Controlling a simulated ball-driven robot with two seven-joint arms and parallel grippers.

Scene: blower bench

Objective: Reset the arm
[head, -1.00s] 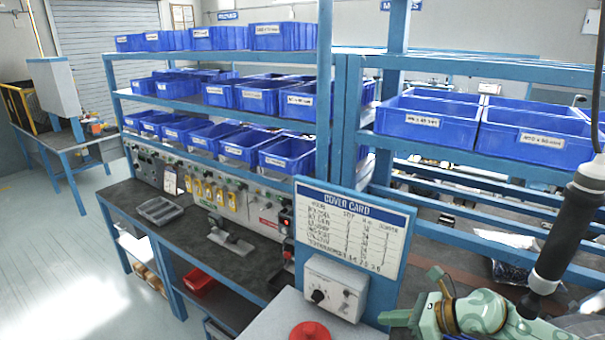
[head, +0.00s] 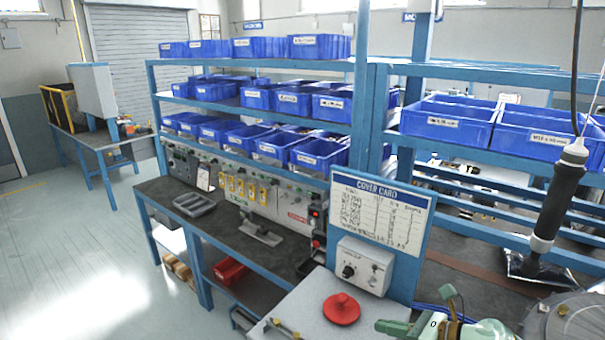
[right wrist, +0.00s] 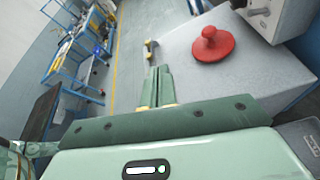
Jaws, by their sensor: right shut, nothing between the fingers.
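My right gripper (head: 383,328) is at the bottom edge of the head view, right of the red round knob (head: 341,309). In the right wrist view its two green fingers (right wrist: 157,84) lie together with nothing between them. The fingers are beside the grey cabinet top (right wrist: 190,75), apart from the red knob (right wrist: 211,44). Part of my pale green right arm (head: 480,333) shows at the lower right of the head view. My left gripper is in no view.
A control box (head: 363,265) and cover card board (head: 378,215) stand behind the cabinet. A black hanging tool (head: 556,205) is at the right, near my arm. Blue bins (head: 318,155) fill the shelves. Open floor (head: 90,260) lies at the left.

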